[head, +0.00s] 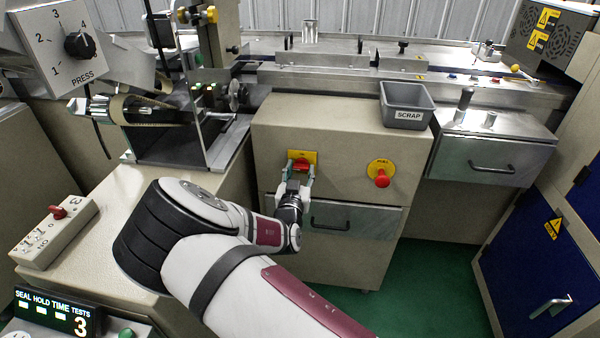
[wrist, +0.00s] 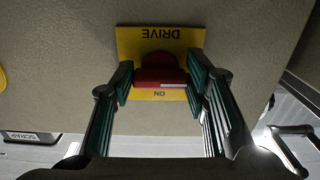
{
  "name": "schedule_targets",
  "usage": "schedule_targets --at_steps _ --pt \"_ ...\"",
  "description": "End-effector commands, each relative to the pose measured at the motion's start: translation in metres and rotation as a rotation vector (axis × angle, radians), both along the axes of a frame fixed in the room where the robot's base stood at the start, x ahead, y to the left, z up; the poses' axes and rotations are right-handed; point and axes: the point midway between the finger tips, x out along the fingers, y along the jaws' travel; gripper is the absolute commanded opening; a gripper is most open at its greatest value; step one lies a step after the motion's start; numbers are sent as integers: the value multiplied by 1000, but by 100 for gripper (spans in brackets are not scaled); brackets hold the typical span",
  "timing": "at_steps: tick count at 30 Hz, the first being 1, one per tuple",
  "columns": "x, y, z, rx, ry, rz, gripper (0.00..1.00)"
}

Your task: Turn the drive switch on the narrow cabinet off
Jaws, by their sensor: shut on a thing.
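The drive switch is a red knob (head: 301,164) on a yellow plate (head: 312,154) on the front of the beige cabinet (head: 345,140). In the wrist view the knob (wrist: 158,68) sits on the yellow plate (wrist: 128,42), whose words DRIVE and ON appear upside down. A pale mark shows on the knob's lower right edge, by the word ON. My gripper (head: 301,172) is at the switch, its green-padded fingers on both sides of the knob. In the wrist view my gripper (wrist: 160,85) is shut on the knob. The word OFF is not visible.
A red mushroom button (head: 382,181) on a round yellow plate is right of the switch. A drawer (head: 370,222) with a dark handle lies below. A grey SCRAP bin (head: 407,97) stands on the cabinet top. A blue cabinet (head: 545,260) is at right; green floor lies between.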

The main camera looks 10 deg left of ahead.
Motion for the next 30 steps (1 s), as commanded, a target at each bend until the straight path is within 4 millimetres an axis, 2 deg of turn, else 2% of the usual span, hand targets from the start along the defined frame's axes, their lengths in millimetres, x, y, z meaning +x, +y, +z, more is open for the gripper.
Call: schedule_targets --at_steps 4,5,7,8,20,23,30 --pt "0 0 0 -2 1 1 14" --pt "0 0 0 -2 1 1 44" --pt "0 0 0 -2 1 1 60" --pt "0 0 0 -2 1 1 62" --pt "-6 1 0 0 1 1 62" --pt "-19 1 0 0 2 0 62" --pt "-68 3 0 -1 3 2 62"
